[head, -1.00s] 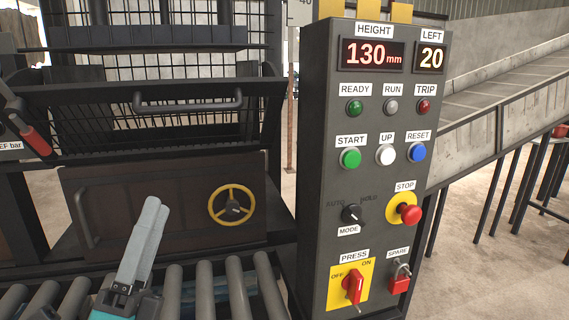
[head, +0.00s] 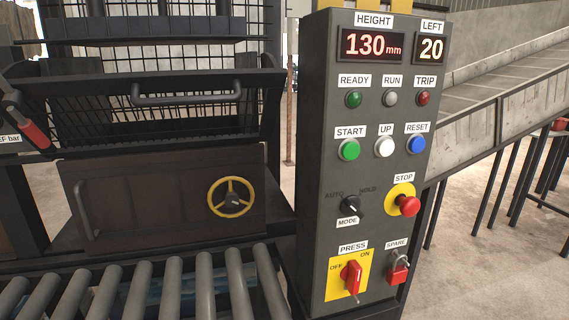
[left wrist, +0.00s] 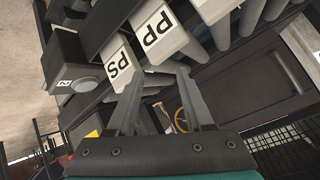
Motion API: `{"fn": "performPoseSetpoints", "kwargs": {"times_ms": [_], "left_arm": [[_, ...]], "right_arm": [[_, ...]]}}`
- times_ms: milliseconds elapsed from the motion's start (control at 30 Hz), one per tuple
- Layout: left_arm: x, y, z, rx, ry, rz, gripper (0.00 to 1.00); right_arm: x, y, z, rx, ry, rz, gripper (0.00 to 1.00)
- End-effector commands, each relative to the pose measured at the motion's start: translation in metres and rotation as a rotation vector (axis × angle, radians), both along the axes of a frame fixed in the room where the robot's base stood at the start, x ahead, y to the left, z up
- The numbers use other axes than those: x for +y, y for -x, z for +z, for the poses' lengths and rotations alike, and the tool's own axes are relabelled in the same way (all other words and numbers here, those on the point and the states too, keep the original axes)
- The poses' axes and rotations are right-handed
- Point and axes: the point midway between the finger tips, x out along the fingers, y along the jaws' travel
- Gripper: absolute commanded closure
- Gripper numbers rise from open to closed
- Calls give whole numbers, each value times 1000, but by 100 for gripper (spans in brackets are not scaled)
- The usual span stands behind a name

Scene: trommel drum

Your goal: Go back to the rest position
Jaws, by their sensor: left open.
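My left gripper (left wrist: 160,98) shows in the left wrist view with its two fingers apart and nothing between them. Blocks labelled PP (left wrist: 157,35) and PS (left wrist: 118,65) and several grey rollers appear beyond the fingertips there. In the head view neither gripper is in the picture. The control panel (head: 322,190) stands at the centre right. Its height display (head: 372,45) reads 130 mm and the left display (head: 431,48) reads 20. The green ready lamp (head: 353,99) is above the green start button (head: 348,149).
The roller conveyor (head: 172,290) lies at the lower left, below a dark machine front with a yellow handwheel (head: 231,197). A mesh guard with a bar handle (head: 185,97) is above it. A sloping conveyor (head: 490,110) runs behind the panel. Open floor (head: 470,280) lies at the right.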

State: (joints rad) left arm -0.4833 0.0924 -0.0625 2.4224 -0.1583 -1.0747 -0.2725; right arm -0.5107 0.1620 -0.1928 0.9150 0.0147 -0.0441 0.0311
Motion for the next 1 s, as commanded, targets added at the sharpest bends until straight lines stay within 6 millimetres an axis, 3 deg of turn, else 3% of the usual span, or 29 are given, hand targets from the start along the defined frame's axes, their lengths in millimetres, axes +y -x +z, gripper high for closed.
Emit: {"fn": "performPoseSetpoints", "kwargs": {"times_ms": [33,100,400,767,1000], "left_arm": [[-5,15,-21,77,46,19,48],[-12,37,-37,182,105,49,48],[-36,124,-74,562,262,167,48],[-34,104,-161,582,244,169,48],[-27,106,-240,601,229,169,48]], "right_arm": [[-6,2,-14,42,22,8,63],[-6,2,-14,42,22,8,63],[-6,2,-14,42,22,8,63],[-6,1,-14,44,23,9,63],[-6,1,-13,46,25,10,63]]}}
